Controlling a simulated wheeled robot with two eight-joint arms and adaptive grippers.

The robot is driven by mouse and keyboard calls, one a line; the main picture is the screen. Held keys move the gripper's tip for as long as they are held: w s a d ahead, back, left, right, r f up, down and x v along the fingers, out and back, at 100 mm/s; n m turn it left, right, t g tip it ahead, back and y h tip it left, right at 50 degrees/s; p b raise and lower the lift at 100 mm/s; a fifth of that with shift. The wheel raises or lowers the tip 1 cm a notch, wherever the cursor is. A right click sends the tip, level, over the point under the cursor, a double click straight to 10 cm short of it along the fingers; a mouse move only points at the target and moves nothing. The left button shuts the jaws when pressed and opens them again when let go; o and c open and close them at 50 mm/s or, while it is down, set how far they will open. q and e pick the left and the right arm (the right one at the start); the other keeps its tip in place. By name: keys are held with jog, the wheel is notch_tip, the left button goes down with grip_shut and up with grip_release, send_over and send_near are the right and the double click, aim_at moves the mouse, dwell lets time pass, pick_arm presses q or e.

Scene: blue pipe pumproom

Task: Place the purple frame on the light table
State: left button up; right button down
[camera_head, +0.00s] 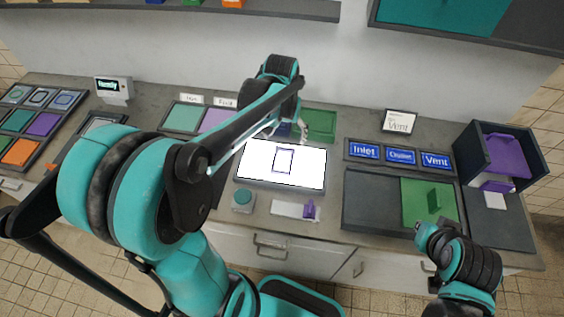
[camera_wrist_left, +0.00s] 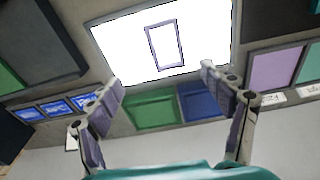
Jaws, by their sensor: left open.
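The purple frame (camera_head: 291,161) is a thin rectangular outline lying flat on the bright white light table (camera_head: 312,172). In the left wrist view, the frame (camera_wrist_left: 149,46) lies within the lit surface of the light table (camera_wrist_left: 208,35), clear of its edges. My left gripper (camera_head: 287,130) is at the table's back edge, partly hidden by its own arm. In the left wrist view my left gripper (camera_wrist_left: 160,80) is open, with nothing between its fingers and the frame beyond their tips. My right arm shows at lower right, but I see no fingers.
A teal button (camera_head: 243,198) and a small purple piece (camera_head: 310,209) sit in front of the light table. Blue Inlet and Vent labels (camera_head: 399,156), a tray with a green panel (camera_head: 420,205) and a dark bin (camera_head: 480,145) stand right. Colored tiles (camera_head: 42,124) lie left.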

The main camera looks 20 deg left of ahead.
pick_arm(q)
jog(key=s+d+r+m+t, duration=0.1)
jog(key=s+d+t, duration=0.1)
jog(key=s, duration=0.4)
jog(key=s+d+r+m+t, duration=0.1)
jog(key=s+d+r+t, duration=0.1)
jog(key=s, duration=0.5)
jog(key=shift+s+d+t, duration=0.3)
jog(key=shift+d+t, duration=0.4)
jog(key=shift+t, duration=0.3)
pick_arm(e)
jog(key=shift+s, duration=0.1)
